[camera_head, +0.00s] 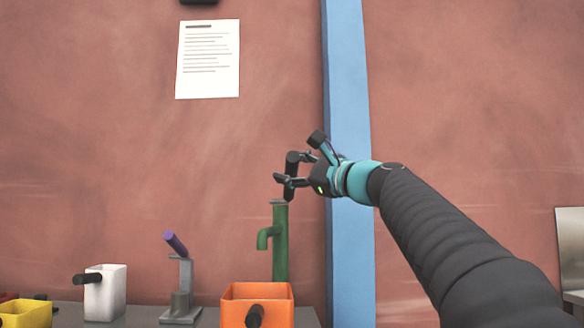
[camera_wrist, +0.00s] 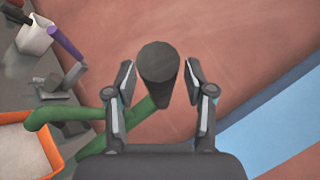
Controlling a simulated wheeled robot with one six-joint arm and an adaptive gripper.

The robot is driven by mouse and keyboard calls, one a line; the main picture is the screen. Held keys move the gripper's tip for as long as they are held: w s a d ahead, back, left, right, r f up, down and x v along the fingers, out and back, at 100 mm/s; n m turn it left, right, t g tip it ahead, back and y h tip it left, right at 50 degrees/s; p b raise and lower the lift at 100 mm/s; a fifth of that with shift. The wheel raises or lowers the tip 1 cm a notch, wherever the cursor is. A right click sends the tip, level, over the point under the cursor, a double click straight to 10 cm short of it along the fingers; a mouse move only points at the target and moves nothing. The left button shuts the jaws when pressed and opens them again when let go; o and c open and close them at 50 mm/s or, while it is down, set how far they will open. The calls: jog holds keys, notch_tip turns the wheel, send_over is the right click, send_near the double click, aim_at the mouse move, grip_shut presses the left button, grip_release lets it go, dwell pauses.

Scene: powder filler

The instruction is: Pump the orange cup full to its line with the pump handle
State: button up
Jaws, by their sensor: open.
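The green pump (camera_head: 280,245) stands upright behind the orange cup, its spout pointing left. Its black pump handle (camera_head: 291,163) is raised at the top. My gripper (camera_head: 297,168) is open at the handle. In the wrist view the handle's round dark end (camera_wrist: 158,62) lies between the two spread fingers (camera_wrist: 158,82), with a gap visible on each side. The orange cup (camera_head: 279,312) stands at the bottom of the head view, black grip toward me. The wrist view shows its orange rim (camera_wrist: 50,152) and a pale inside; I cannot tell the fill level or see its line.
Left of the cup, a grey stand (camera_head: 183,290) carries a purple lever (camera_head: 175,243). A white cup (camera_head: 112,293) and a yellow cup (camera_head: 35,314) stand further left. A blue post (camera_head: 348,90) rises behind my gripper, against the reddish wall.

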grip_shut()
